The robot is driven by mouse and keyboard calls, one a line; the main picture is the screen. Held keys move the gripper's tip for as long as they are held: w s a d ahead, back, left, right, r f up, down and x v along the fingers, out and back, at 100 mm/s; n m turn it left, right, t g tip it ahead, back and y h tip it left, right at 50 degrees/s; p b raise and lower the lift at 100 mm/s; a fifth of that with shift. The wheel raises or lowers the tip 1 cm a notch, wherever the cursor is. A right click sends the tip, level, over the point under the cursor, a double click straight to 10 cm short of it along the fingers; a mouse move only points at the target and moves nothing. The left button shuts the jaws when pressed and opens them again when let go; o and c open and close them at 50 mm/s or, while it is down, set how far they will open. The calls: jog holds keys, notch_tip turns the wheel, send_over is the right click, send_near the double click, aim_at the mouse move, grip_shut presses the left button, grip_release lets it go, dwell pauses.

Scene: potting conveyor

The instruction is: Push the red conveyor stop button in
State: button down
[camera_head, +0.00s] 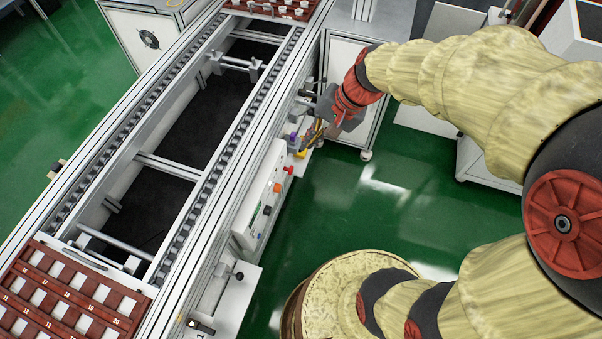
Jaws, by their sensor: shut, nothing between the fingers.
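A small red button (288,170) sticks out from the upper end of a white control panel (256,205) on the right side of the conveyor. How far in it sits is too small to tell. My gripper (306,146) is shut and empty, just above and to the right of the button in the picture, with its fingers pointing down and left. A small gap seems to show between the fingertips and the button. Whether they are at the same depth cannot be told.
The conveyor frame (212,172) runs diagonally beside the panel. An orange button (277,187) sits close to the red one. Small purple and yellow parts (293,141) lie near my fingertips. Trays (58,302) stand at both conveyor ends. Green floor (350,205) is open to the right.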

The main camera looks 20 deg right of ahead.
aim_at(290, 170)
jog(key=w+d+f+m+y, duration=0.25)
jog(key=w+f+m, duration=0.35)
jog(key=f, duration=0.4)
jog(key=w+d+f+m+t, duration=0.1)
jog(key=d+f+m, duration=0.2)
jog(key=f, duration=0.6)
jog(key=w+d+f+m, duration=0.1)
jog(key=d+f+m, duration=0.2)
jog(key=f, duration=0.6)
jog(key=w+d+f+m+t+p, duration=0.1)
jog(key=d+f+m, duration=0.2)
jog(key=f, duration=0.6)
jog(key=m, duration=0.2)
jog(key=shift+w+m+t, duration=0.2)
jog(key=shift+m+t, duration=0.1)
jog(key=shift+m, duration=0.1)
jog(key=shift+a, duration=0.1)
jog(key=w+a+f+b, duration=0.4)
jog(key=w+a+f, duration=0.2)
jog(key=a, duration=0.3)
jog(key=shift+w+f+b, duration=0.25)
jog(key=shift+f+b, duration=0.1)
jog(key=shift+f, duration=0.15)
